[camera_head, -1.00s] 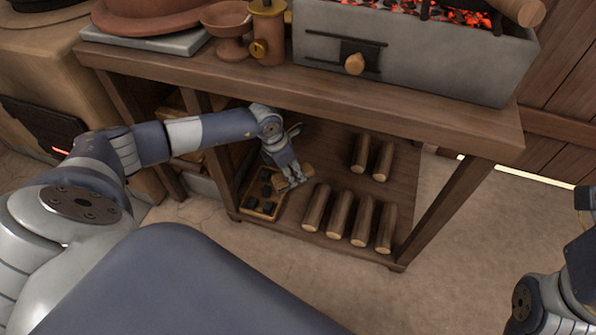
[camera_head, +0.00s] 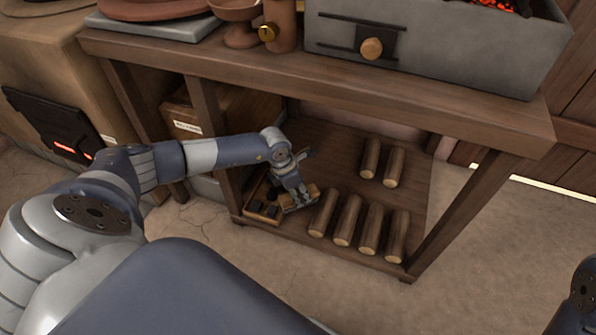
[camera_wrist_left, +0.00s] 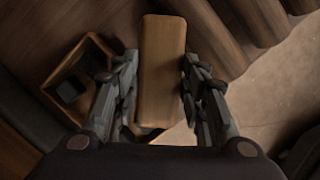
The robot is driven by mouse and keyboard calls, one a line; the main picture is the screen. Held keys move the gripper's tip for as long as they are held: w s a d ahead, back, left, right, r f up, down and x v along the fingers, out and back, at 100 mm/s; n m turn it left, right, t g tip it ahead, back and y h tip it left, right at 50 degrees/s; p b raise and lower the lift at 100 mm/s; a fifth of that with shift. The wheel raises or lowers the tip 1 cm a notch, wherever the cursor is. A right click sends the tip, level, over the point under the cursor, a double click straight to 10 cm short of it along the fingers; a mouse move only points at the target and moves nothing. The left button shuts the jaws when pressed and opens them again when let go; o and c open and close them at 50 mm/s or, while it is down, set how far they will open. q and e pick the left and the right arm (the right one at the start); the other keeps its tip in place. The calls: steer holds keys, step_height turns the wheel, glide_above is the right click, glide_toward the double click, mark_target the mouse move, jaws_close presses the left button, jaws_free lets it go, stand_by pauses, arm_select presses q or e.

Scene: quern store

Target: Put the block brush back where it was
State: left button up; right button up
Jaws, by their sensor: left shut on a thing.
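The block brush (camera_wrist_left: 162,72) is a plain brown wooden block, seen lengthwise between the two fingers in the left wrist view. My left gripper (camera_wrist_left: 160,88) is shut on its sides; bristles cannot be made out. In the head view my left gripper (camera_head: 298,198) is over the table's lower shelf (camera_head: 335,150), between a small wooden tray and the nearest log. A bit of the brush (camera_head: 313,189) shows beside the fingers. I cannot tell whether it touches the shelf. My right gripper is out of view.
The wooden tray (camera_head: 249,218) with dark lumps is just left of my gripper. Several logs (camera_head: 346,222) lie to the right, with two more (camera_head: 370,160) behind. The tabletop (camera_head: 330,90) overhangs the shelf; a table leg (camera_head: 455,205) stands at right.

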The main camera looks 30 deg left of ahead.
arm_select(q)
steer(key=shift+f, duration=0.15)
steer(key=o, duration=1)
steer(key=shift+o, duration=0.2)
